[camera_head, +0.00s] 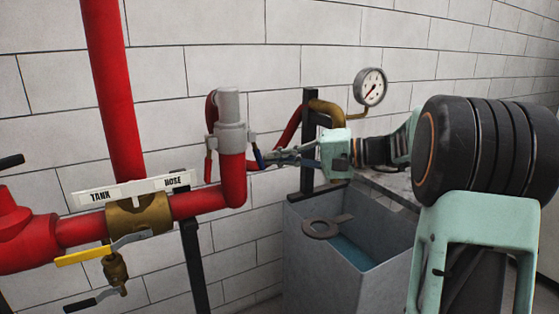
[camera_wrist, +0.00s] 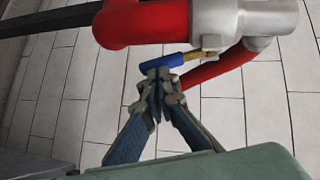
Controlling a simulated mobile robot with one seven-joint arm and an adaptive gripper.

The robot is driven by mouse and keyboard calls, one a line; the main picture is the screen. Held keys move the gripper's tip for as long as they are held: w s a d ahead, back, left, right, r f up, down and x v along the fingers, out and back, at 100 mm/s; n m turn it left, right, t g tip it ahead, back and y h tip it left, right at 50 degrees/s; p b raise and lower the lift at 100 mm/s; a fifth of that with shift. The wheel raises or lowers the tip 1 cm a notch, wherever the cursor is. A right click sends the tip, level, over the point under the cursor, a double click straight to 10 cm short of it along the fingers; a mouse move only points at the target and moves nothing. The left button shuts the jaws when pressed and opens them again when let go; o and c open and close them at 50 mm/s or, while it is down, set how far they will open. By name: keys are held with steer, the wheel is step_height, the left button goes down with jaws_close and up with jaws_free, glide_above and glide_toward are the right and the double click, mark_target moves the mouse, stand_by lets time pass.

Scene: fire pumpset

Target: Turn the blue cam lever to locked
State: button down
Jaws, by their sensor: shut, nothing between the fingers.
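The blue cam lever (camera_wrist: 160,63) shows in the wrist view just beyond my fingertips, below the grey coupling (camera_wrist: 216,20). It points left from a brass-coloured pivot. In the head view the blue lever (camera_head: 259,158) is a small strip beside the grey coupling (camera_head: 231,137), on its right side. My gripper (camera_head: 268,158) reaches in from the right, with its fingertips close to the lever. In the wrist view my gripper (camera_wrist: 157,77) is shut, with nothing between the fingers. Its tips are at or very near the lever; I cannot tell whether they touch.
A red pipe (camera_head: 232,180) rises into the coupling. A pressure gauge (camera_head: 370,87) stands behind my arm. An open grey tank (camera_head: 312,250) with water is below.

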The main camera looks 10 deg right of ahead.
steer(key=shift+s+a+f+m+y+b, duration=0.1)
steer(key=shift+a+f+m+y+b, duration=0.2)
steer(key=shift+m+y+b, duration=0.1)
stand_by(0.6)
